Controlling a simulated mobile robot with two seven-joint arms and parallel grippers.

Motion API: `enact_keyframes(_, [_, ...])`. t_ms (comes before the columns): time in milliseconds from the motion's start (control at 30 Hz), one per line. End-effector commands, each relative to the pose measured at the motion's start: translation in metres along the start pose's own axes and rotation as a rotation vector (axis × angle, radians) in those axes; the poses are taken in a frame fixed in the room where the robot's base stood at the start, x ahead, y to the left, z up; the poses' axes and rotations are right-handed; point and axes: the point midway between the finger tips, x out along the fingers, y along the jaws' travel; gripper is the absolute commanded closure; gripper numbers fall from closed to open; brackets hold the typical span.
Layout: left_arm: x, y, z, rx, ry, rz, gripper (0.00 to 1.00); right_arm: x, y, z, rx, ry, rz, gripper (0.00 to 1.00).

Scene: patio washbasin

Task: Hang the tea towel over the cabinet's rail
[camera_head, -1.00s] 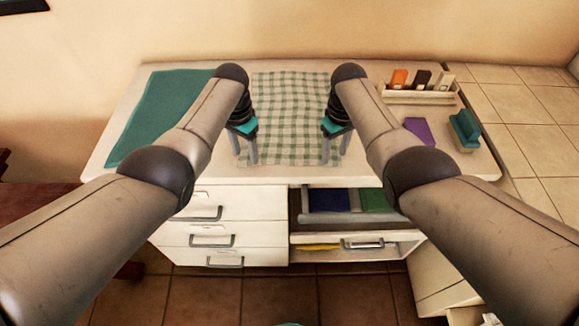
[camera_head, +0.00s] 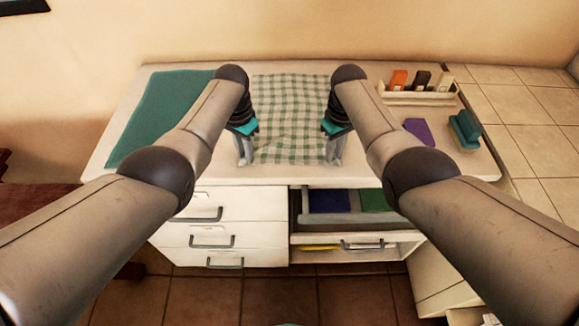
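The tea towel (camera_head: 289,120), green and white checked, lies flat on the white cabinet top, with slight ripples near its front edge. My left gripper (camera_head: 245,162) points down at the towel's near left corner, its fingers closed together there. My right gripper (camera_head: 334,163) is closed likewise at the near right corner. Both appear to pinch the cloth, though the fingers partly hide the corners. A grey bar, apparently the rail (camera_head: 345,218), crosses the front of the cabinet's open compartment, below the counter edge and right of the drawers.
A teal cloth (camera_head: 165,112) lies at left on the counter. At right are a rack with several upright items (camera_head: 418,96), a purple cloth (camera_head: 419,131) and a teal block-like object (camera_head: 464,129). Blue (camera_head: 329,201) and green (camera_head: 373,200) items sit in the compartment. Drawer handles (camera_head: 212,241) project in front.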

Motion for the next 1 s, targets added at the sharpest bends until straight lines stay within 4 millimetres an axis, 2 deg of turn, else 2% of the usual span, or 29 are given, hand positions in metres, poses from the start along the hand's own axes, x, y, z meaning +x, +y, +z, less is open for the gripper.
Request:
enact_keyframes(333, [0.0021,-0.0013,0.0025,-0.002,-0.006,-0.002,1.0,0.0021,0.0013,0.0023,0.001,-0.006,0.002,1.0])
enact_keyframes(1000, [0.0026,-0.0028,0.0038,-0.003,-0.009,-0.005,1.0,0.0026,0.0029,0.0036,0.003,-0.009,0.005,1.0])
